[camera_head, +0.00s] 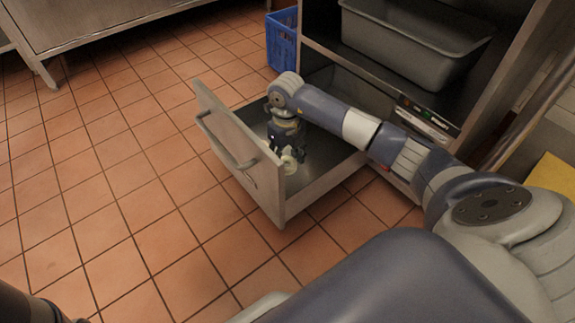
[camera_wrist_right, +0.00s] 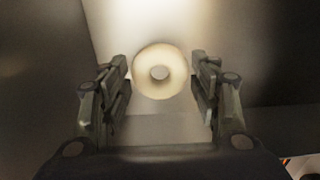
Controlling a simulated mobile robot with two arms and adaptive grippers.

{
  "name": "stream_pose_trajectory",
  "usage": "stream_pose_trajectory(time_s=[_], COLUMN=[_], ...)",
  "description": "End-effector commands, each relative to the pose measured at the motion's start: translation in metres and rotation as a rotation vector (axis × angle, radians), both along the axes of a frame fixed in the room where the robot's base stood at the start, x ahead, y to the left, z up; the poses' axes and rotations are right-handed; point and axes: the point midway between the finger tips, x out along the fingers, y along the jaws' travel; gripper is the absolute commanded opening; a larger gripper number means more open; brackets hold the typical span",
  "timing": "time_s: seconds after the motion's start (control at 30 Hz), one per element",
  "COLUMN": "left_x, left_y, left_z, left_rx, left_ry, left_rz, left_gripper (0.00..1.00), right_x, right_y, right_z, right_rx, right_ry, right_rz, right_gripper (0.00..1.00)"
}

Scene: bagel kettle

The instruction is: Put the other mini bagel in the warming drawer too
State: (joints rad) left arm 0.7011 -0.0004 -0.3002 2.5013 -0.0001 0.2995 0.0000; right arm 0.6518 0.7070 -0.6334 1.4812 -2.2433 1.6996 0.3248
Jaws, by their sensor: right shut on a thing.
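The warming drawer (camera_head: 302,203) is pulled out from the cabinet, with its metal floor visible. My right gripper (camera_head: 284,158) reaches down inside it, near the front panel. A pale ring-shaped mini bagel (camera_head: 290,164) is at its fingertips, low in the drawer. My left gripper is out of view.
A grey bin (camera_head: 415,45) sits in the open cabinet above the drawer. A blue crate (camera_head: 283,40) stands on the floor beside the cabinet. A steel table (camera_head: 90,20) is at the back left. The tiled floor left of the drawer is clear.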

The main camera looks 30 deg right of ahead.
Motion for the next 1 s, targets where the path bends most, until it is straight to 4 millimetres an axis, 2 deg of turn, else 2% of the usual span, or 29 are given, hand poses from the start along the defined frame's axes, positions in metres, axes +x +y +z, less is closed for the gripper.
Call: stream_pose_trajectory(time_s=[0.03,0.17,0.4,0.83,0.87,0.9,0.93,1.0], left_x=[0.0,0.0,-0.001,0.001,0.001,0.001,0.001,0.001], left_y=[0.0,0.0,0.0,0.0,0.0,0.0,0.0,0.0], left_z=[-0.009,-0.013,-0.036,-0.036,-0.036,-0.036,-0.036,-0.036], left_rx=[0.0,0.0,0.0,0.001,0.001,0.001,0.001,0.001], left_ry=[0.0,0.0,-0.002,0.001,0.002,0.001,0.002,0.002], left_rz=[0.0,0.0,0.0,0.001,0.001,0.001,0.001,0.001], left_gripper=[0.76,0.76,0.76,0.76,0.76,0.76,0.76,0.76], right_x=[0.0,0.0,0.0,0.0,0.0,0.0,0.0,0.0], right_y=[0.0,0.0,0.0,0.0,0.0,0.0,0.0,0.0], right_z=[-0.01,-0.016,-0.046,-0.05,-0.049,-0.049,-0.049,-0.049], right_rx=[0.001,0.0,0.001,-0.001,-0.001,-0.001,-0.001,-0.001], right_ry=[-0.001,-0.001,-0.001,0.0,-0.001,-0.001,-0.001,-0.001], right_rz=[0.0,0.0,0.001,0.0,0.0,0.0,0.0,0.0], right_gripper=[0.33,0.33,0.33,0.33,0.63,0.72,0.77,0.77])
